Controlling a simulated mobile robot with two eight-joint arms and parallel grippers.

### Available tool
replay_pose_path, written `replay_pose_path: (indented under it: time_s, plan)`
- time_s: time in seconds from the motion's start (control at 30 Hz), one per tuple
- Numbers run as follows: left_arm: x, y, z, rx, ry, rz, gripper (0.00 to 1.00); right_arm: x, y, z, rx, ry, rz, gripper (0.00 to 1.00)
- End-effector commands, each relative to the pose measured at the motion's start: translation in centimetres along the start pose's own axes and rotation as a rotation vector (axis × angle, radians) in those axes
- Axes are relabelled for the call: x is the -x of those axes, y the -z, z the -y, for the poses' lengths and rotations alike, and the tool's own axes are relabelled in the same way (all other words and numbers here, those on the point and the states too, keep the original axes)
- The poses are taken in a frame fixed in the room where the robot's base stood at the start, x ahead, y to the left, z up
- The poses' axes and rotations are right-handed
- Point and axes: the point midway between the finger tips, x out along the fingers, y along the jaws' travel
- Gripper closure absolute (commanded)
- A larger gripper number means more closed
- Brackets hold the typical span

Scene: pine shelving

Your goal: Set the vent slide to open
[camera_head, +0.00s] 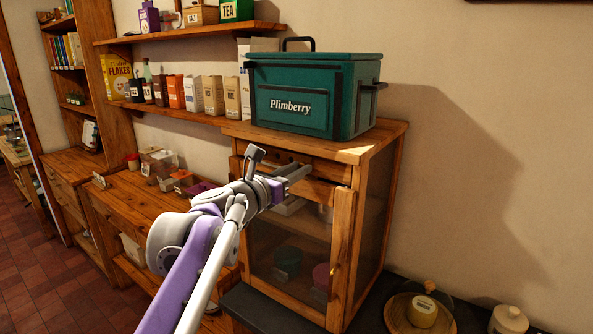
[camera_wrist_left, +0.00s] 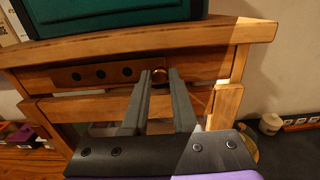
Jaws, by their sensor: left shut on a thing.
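The vent slide (camera_wrist_left: 90,75) is a wooden strip set in the top front rail of a small glazed pine cabinet (camera_head: 367,200). In the head view my left gripper (camera_head: 298,172) reaches the cabinet's top front and hides part of the slide and the knob. My right gripper is in neither view.
A green Plimberry box (camera_head: 345,95) stands on the cabinet top, above my gripper. The cabinet door (camera_head: 341,250) is shut below. Packages line the wall shelf (camera_head: 190,113) at left. A dark counter (camera_head: 375,300) with a wooden dish (camera_head: 392,312) lies at right.

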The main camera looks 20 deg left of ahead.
Motion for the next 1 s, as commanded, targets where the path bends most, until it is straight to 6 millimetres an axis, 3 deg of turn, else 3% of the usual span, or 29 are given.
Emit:
replay_pose_path:
  time_s: [0.27, 0.5, 0.53, 0.7, 1.0]
  plan:
    - [0.0, -0.2, -2.4, -0.002, -0.004, 0.001, 1.0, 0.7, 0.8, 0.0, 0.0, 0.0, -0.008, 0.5]
    - [0.0, -0.1, -2.6, 0.002, -0.005, 0.001, 1.0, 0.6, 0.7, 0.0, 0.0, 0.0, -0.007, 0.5]
    - [0.0, -0.1, -2.6, 0.002, -0.005, 0.001, 0.71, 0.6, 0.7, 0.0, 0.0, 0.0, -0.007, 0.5]
    - [0.0, -0.1, -2.5, 0.001, -0.004, 0.001, 0.44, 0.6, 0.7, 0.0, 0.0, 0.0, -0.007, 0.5]
    - [0.2, 0.0, -2.5, 0.0, -0.001, 0.0, 0.44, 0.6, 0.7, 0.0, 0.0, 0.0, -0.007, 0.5]
